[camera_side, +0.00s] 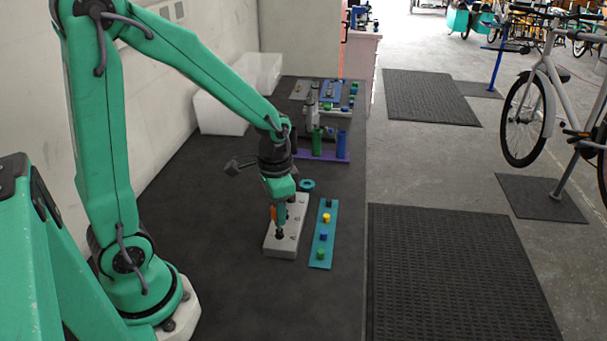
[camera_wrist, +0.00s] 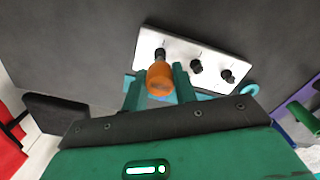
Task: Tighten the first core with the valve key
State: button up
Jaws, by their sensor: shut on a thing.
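My gripper (camera_side: 279,208) is shut on the orange handle of the valve key (camera_wrist: 160,82), with a teal finger on each side of it. The key points down, and its dark tip meets the pale block (camera_wrist: 180,48) near one end. In the side view that is the near end of the block (camera_side: 280,251). The core under the tip is hidden by the key, and I cannot tell how deep it sits. Two other dark cores, a middle one (camera_wrist: 196,66) and an end one (camera_wrist: 227,76), stand in a row on the block.
A teal strip (camera_side: 317,250) with several small coloured pieces lies right of the block. A teal ring (camera_side: 306,185) lies behind it. A purple rack (camera_side: 331,157) with green and blue cylinders stands farther back. The dark bench is clear on the left.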

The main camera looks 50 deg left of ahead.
jog(key=shift+f, duration=1.1)
dwell(1.8)
jog(key=shift+s+f, duration=0.15)
jog(key=shift+f, duration=0.15)
grip_shut()
dwell(0.4)
jog(key=m, duration=1.2)
dwell(0.5)
jog(key=o, duration=0.9)
grip_release()
jog(key=shift+o, duration=0.6)
jog(key=shift+r, duration=0.1)
